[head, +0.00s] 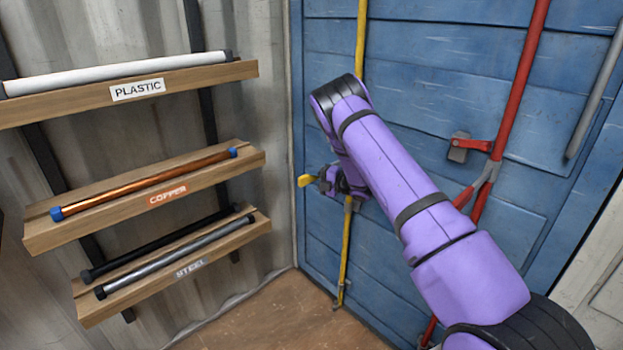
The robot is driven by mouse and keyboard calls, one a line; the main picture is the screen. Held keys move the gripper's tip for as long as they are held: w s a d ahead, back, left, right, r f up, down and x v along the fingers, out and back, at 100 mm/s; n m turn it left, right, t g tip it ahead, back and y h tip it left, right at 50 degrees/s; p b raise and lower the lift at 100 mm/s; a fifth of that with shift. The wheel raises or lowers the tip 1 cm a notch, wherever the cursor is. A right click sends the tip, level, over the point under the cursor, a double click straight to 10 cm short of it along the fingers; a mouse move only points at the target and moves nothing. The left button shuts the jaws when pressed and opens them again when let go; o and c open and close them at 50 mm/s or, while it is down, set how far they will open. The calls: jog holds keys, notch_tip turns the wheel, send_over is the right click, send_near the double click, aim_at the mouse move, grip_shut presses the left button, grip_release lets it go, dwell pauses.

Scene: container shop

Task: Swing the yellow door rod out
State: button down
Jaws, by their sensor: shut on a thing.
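The blue door (430,105) fills the right half of the head view. The yellow door rod (361,40) runs upright along its left side, down to a bracket near the floor. A short yellow handle (306,180) sticks out to the left at about the rod's middle height. My gripper (325,179) is at this handle, shut on it. My purple arm hides the middle of the rod, and the fingertips are small and partly hidden.
A red rod (524,75) with a red latch (470,145) stands to the right on the door. Wooden shelves on the left wall hold a white plastic pipe (115,73), a copper pipe (145,183) and steel pipes (175,257). Brown floor (285,315) below is clear.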

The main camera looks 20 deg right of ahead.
jog(key=shift+s+f, duration=0.15)
jog(key=c, duration=0.7)
grip_release()
jog(key=v, duration=1)
jog(key=shift+s+d, duration=0.3)
